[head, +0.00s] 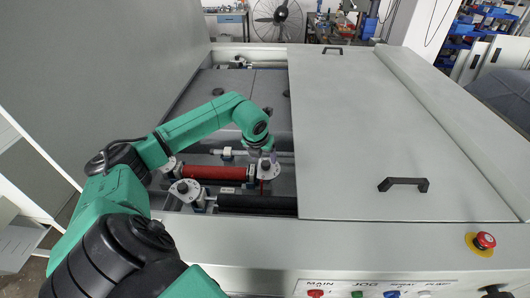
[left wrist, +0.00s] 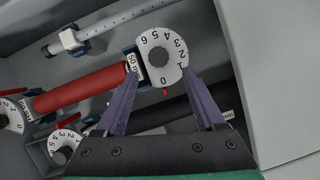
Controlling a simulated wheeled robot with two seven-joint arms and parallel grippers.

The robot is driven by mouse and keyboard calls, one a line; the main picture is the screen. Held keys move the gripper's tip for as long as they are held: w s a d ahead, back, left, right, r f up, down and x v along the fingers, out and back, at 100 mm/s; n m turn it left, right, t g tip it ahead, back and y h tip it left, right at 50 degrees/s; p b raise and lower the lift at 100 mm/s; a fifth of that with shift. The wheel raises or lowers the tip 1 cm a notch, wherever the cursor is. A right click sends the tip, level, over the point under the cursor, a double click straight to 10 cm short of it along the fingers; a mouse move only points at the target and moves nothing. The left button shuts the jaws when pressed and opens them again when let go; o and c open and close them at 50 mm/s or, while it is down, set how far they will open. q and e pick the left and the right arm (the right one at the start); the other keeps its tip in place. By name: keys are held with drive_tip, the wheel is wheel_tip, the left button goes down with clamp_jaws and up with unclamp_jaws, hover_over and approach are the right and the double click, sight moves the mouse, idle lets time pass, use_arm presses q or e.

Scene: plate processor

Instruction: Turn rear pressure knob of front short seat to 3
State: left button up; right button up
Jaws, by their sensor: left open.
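A white round pressure knob (left wrist: 162,52) with black digits 0 to 6 and a grey hub sits at the end of the red roller (left wrist: 85,88) in the left wrist view. Its 0 is nearest a small red mark below the dial. The same knob shows in the head view (head: 268,170), partly hidden by my gripper. My left gripper (left wrist: 160,74) is open, its two purple fingers on either side of the lower part of the dial. I cannot tell whether they touch it. It shows small in the head view (head: 262,153). My right gripper is not in view.
A dark roller (head: 257,204) lies in front. A grey cover (head: 370,130) with black handles closes the right side.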

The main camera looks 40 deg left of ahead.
sight(265, 164)
use_arm(q)
drive_tip(key=x, duration=0.4)
drive_tip(key=p+x, duration=0.1)
drive_tip(key=x, duration=0.1)
drive_tip(key=shift+w+a+r, duration=0.1)
drive_tip(key=shift+w+a, duration=0.2)
drive_tip(key=shift+w, duration=0.05)
drive_tip(key=shift+s+d, duration=0.2)
drive_tip(key=shift+c, duration=0.9)
drive_tip(key=shift+a, duration=0.1)
clamp_jaws()
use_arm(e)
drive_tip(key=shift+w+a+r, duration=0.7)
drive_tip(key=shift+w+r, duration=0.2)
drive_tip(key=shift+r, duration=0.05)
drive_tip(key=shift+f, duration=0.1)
